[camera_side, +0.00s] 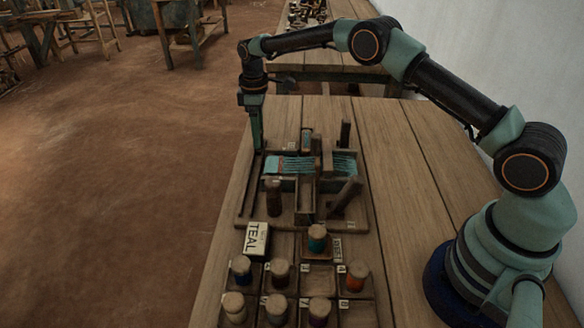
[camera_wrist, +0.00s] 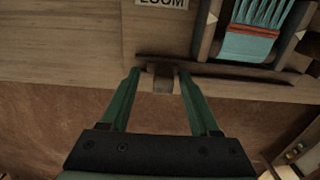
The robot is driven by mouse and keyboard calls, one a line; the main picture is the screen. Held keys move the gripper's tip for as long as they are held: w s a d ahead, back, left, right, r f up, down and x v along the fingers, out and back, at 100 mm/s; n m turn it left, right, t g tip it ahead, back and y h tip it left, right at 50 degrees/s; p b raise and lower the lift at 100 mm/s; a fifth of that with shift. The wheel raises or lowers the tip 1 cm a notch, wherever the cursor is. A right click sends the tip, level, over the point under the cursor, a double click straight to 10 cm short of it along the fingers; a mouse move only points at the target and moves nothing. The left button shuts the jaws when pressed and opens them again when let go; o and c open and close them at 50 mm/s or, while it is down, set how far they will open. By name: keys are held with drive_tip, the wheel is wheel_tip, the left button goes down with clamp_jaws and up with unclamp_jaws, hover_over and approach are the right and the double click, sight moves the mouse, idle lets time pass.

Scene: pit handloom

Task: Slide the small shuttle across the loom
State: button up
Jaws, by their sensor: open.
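My gripper (camera_side: 257,150) points down at the far left corner of the loom (camera_side: 300,214) in the side view. In the wrist view my gripper (camera_wrist: 160,73) is open, with one green finger on each side of a small brown block (camera_wrist: 163,82). The block looks like the shuttle. It sits at the left end of a dark track (camera_wrist: 230,69) along the loom's edge, and gaps show between it and both fingers. The fingers hide it in the side view. Teal threads (camera_side: 290,165) cross the loom, and teal cloth with a red band (camera_wrist: 248,45) shows in the wrist view.
A TEAL card box (camera_side: 256,240) stands at the loom's near left. Several thread spools, one teal (camera_side: 317,238), stand in trays in front. The table's left edge is close to the track. The table right of the loom is bare.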

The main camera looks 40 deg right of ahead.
drive_tip(key=shift+r, duration=2.75)
drive_tip(key=shift+r, duration=0.2)
drive_tip(key=s+d+r+m+t, duration=0.1)
drive_tip(key=s+r+m, duration=0.1)
drive_tip(key=s+r, duration=0.5)
drive_tip(key=s+d+r+m+t, duration=0.1)
drive_tip(key=s+r+m+t, duration=0.1)
drive_tip(key=s+r, duration=0.5)
drive_tip(key=s+d+m+t, duration=0.2)
drive_tip(key=s+m, duration=0.3)
drive_tip(key=s, duration=1)
drive_tip(key=shift+r+t, duration=0.15)
drive_tip(key=shift+t, duration=0.15)
